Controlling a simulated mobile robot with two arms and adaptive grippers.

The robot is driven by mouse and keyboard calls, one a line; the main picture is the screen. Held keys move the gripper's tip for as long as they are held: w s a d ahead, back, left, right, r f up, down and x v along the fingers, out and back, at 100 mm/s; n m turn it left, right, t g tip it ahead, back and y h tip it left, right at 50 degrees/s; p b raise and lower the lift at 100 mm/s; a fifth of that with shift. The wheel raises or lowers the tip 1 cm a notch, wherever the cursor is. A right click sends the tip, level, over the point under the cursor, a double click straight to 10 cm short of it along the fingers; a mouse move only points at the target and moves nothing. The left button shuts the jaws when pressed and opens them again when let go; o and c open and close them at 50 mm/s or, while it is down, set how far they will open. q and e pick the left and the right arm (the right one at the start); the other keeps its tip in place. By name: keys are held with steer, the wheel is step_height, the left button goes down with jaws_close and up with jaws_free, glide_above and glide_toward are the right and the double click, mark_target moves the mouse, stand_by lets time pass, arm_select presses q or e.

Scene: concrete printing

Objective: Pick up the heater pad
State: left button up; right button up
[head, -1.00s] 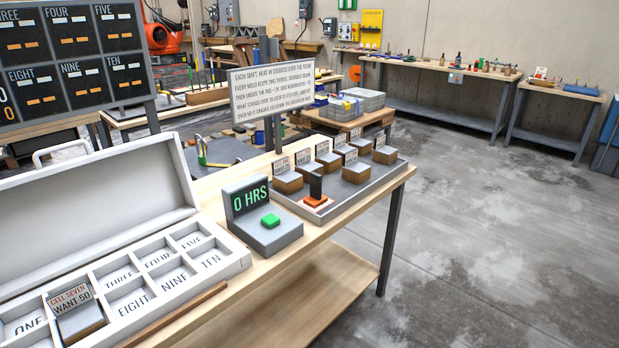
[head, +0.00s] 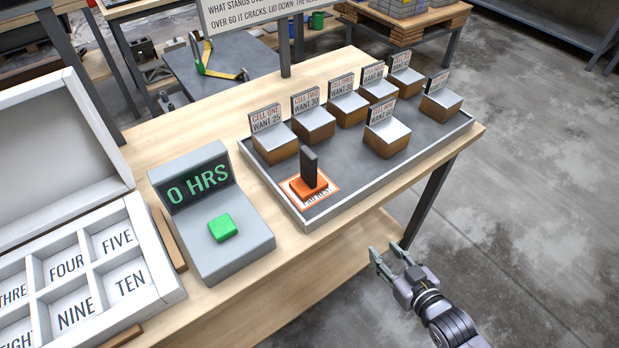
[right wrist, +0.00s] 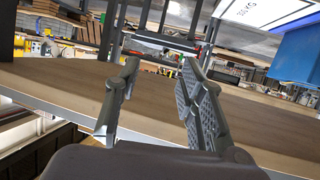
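The heater pad (head: 309,187) is an orange block with a dark upright handle. It sits on a white square labelled as the pad rest (head: 330,194), at the near left corner of the grey tray (head: 405,172). My right gripper (head: 388,254) is to the right of and nearer than the pad, off the table's front edge. Its fingers are apart and empty, as the right wrist view (right wrist: 152,85) also shows. The pad cannot be made out in the right wrist view. My left gripper is out of view.
Several labelled mold blocks (head: 314,124) stand on the tray behind and right of the pad. A grey timer box (head: 245,255) reading 0 HRS, with a green button (head: 223,228), stands left of the tray. An open white compartment case (head: 148,262) is further left. Floor is clear at right.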

mark_target(315, 167)
steer(key=s+a+r+n+t+y, duration=0.1)
steer(key=s+a+r+y, duration=0.2)
steer(key=r, duration=0.8)
steer(key=s+a+r+n+t+y, duration=0.1)
steer(key=a+r+n+y, duration=0.3)
steer(key=r, duration=0.6)
steer(key=w+a, duration=0.2)
steer(key=w, duration=0.1)
steer(key=w+a+m+h+p, duration=0.1)
steer(key=w+a, duration=0.2)
steer(key=w+a+m, duration=0.1)
steer(key=w+a, duration=0.2)
steer(key=shift+r, duration=0.4)
steer(key=shift+f+p+x, duration=0.2)
steer(key=shift+p+x, duration=0.35)
steer(key=shift+x, duration=2.45)
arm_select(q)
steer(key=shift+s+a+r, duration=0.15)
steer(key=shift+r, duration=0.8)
arm_select(e)
steer(key=shift+d, duration=0.1)
steer(key=shift+c, duration=0.2)
jaws_close()
steer(key=shift+r, duration=0.2)
